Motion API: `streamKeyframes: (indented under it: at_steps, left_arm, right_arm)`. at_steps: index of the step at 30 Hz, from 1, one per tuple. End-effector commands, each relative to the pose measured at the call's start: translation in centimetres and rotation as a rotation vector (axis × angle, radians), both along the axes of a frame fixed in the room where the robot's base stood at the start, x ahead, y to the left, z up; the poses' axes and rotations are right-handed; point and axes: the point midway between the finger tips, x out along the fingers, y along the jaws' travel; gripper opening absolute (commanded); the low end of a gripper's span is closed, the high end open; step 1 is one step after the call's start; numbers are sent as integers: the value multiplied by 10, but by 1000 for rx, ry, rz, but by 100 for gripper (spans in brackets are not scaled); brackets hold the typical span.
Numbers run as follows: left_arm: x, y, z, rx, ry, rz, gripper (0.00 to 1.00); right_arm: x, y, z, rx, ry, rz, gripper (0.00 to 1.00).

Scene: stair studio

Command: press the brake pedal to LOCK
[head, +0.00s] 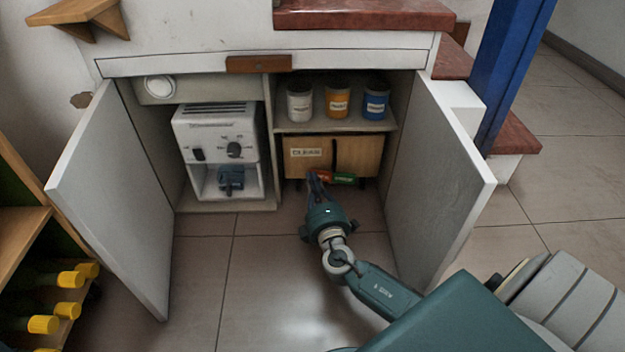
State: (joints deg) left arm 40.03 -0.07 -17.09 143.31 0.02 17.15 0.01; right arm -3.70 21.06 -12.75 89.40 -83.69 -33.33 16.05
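A small two-coloured pedal, red on the left and green on the right (343,178), sits low at the front of a wooden box (360,155) labelled "CLEAN" in the right half of the open cabinet. The lettering on the pedal is too small to read. My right gripper (313,176) reaches in from the lower right. Its narrow fingertips look shut and empty, at the pedal's red left end and partly covering it. I cannot tell whether they touch it. My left gripper is not in view.
Open cabinet doors stand at left (120,200) and right (440,185). A shelf above the box holds a white can (300,103), an orange can (337,102) and a blue can (375,103). A white machine (215,135) fills the left half. The floor in front is clear.

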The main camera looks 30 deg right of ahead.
Motion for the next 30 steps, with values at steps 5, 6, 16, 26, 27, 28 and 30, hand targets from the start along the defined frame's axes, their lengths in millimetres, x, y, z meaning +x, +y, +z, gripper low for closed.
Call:
streamKeyframes:
  at_steps: [5,6,16,26,27,28,30]
  left_arm:
    - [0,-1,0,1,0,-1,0]
    - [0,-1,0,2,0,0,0]
    - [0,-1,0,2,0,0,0]
    - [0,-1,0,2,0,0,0]
    - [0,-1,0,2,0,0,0]
    - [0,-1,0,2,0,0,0]
    - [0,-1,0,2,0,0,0]
  right_arm:
    - [-33,12,-3,1,5,1,0]
    - [-41,16,-3,2,5,1,0]
    - [-95,36,-2,2,3,1,0]
    - [-105,39,-1,2,2,-1,0]
    - [-105,39,-1,2,2,-1,0]
    - [-105,39,-1,2,2,-1,0]
    - [-104,39,-1,2,2,-1,0]
